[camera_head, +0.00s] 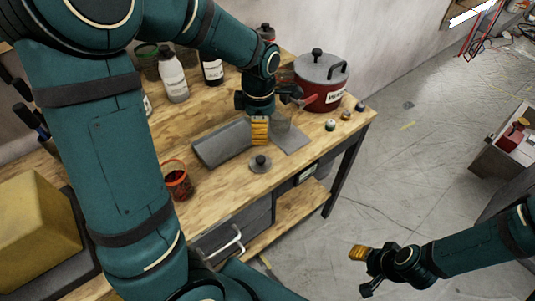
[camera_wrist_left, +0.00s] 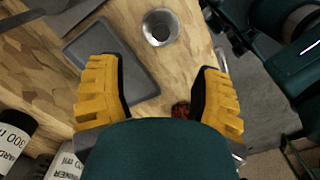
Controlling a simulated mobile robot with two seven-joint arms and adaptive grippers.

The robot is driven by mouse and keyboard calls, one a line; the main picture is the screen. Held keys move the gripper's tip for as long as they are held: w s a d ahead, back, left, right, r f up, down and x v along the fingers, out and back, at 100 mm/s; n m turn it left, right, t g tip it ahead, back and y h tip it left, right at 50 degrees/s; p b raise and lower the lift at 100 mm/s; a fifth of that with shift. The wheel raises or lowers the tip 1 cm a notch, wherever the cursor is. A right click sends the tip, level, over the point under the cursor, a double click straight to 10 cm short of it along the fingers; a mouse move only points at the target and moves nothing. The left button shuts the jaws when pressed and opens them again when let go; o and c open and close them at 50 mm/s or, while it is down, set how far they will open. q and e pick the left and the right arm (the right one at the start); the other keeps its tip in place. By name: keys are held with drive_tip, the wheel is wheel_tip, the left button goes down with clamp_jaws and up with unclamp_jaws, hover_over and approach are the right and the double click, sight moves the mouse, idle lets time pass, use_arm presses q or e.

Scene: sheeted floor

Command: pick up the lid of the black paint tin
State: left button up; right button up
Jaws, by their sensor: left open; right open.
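A small grey round lid with a dark knob (camera_head: 260,162) lies loose on the bench near its front edge. A round grey item, apparently this lid, shows at the top of the left wrist view (camera_wrist_left: 160,26). I cannot make out a black paint tin for certain; my left arm covers part of the bench. My left gripper (camera_head: 259,142) is above the bench just behind the lid, apart from it. Its yellow pads are spread and empty in the left wrist view (camera_wrist_left: 160,100). My right gripper (camera_head: 364,270) is open and empty over the floor at lower right.
Grey trays (camera_head: 218,146) lie behind the lid. A red pot with a grey lid (camera_head: 322,90) stands at the back right, small pots (camera_head: 331,125) before it. A red-rimmed jar (camera_head: 178,183) is left of the loose lid. Bottles (camera_head: 173,82) stand behind.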

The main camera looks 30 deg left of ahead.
sight(260, 158)
use_arm(q)
wheel_tip(260, 158, down, 8)
drive_tip(key=shift+r+b, duration=0.1)
drive_tip(key=shift+b, duration=0.65)
drive_tip(key=shift+s+a+f+b, duration=0.1)
drive_tip(key=shift+f+b, duration=0.2)
drive_tip(key=shift+f, duration=1.15)
drive_tip(key=shift+s+f+b, duration=0.1)
drive_tip(key=shift+f+b, duration=0.15)
drive_tip(key=shift+f, duration=1.15)
clamp_jaws()
